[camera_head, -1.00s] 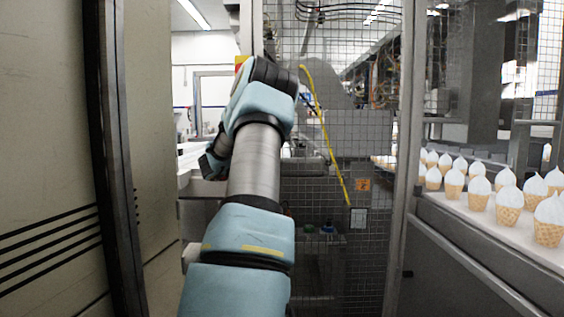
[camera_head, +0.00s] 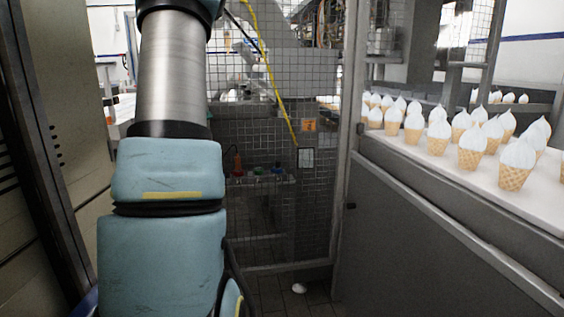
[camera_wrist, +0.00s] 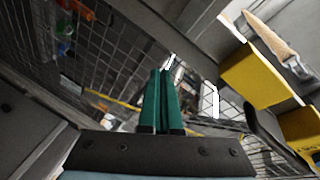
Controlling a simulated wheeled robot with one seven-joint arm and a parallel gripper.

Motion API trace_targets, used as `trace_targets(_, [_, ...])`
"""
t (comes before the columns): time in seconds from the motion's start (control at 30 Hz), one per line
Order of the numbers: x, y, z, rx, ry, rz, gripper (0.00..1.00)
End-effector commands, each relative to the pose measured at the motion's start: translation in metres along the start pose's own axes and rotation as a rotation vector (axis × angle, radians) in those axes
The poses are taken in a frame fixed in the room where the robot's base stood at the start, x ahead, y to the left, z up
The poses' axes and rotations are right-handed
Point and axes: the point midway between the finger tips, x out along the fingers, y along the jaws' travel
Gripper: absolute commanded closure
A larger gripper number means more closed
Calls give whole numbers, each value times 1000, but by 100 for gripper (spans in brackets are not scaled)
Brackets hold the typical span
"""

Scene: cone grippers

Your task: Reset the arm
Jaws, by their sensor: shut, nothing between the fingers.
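My arm rises along the left of the head view, with blue-grey covers and a bare metal tube. Its upper end runs out of the top of that view, so the gripper does not show there. In the wrist view my gripper (camera_wrist: 161,128) has two green fingers side by side, shut with nothing between them. A wire mesh fence lies beyond the fingers. No part of the gripper touches anything that I can make out.
Ice cream cones (camera_head: 471,147) stand in rows on a white conveyor (camera_head: 545,208) at right. A mesh fence (camera_head: 270,215) stands ahead, with a yellow cable (camera_head: 270,70). A cabinet (camera_head: 80,130) borders the left. Yellow blocks (camera_wrist: 257,80) and a cone-like object (camera_wrist: 268,36) show in the wrist view.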

Motion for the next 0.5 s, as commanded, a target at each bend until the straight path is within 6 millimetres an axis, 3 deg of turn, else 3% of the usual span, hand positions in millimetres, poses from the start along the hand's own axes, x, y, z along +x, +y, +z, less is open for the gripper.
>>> trace_targets(0.27, [-47, 102, -6, -420, -375, 165, 100])
trace_targets(0.5, [-130, 205, -28, -695, -702, 366, 100])
